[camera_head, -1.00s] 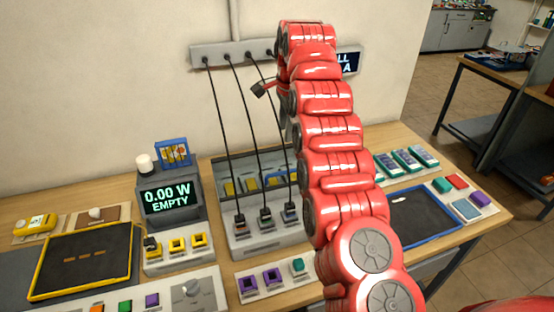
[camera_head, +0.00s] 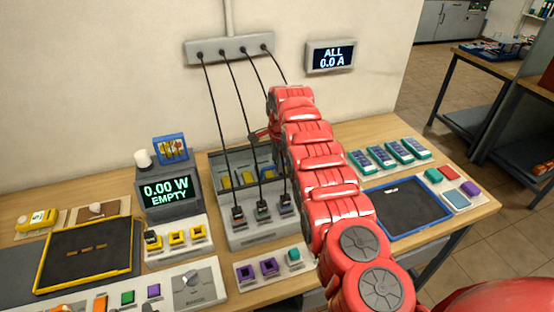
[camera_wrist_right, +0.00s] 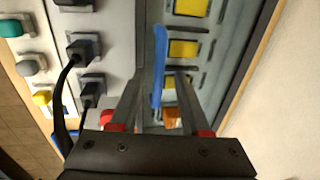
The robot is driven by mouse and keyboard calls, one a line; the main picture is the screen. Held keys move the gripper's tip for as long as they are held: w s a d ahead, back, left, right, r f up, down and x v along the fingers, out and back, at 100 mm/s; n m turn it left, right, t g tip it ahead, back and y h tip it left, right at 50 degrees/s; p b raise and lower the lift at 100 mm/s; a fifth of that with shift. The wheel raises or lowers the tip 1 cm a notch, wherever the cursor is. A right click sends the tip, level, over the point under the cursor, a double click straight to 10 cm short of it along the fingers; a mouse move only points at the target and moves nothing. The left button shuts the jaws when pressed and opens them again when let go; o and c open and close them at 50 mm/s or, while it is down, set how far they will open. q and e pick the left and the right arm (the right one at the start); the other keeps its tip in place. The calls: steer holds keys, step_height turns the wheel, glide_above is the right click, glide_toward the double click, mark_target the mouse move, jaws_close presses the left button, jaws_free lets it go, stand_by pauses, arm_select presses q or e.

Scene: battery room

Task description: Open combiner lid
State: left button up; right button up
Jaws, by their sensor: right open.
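The combiner (camera_head: 232,230) is a grey box at the back middle of the bench, with yellow parts in its recessed rear section. Black cables run down to plugs on its front. In the right wrist view, yellow blocks (camera_wrist_right: 183,49) sit behind what looks like a clear lid; I cannot tell the lid's edges. A blue bar, seemingly its handle (camera_wrist_right: 158,65), shows between the fingers of my right gripper (camera_wrist_right: 161,85). The gripper is open; contact with the bar is unclear. In the head view my red right arm hides most of that gripper and the combiner's right side.
A socket strip (camera_head: 230,49) and a display (camera_head: 331,57) reading "ALL 0.0 A" are on the wall. A meter (camera_head: 168,190) reading "0.00 W EMPTY" stands left of the combiner. A blue-edged tray (camera_head: 408,209) lies right of my arm. Purple and teal sockets (camera_head: 268,268) stand in front.

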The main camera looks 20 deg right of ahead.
steer(key=shift+f, duration=0.25)
jaws_close()
stand_by(1.4)
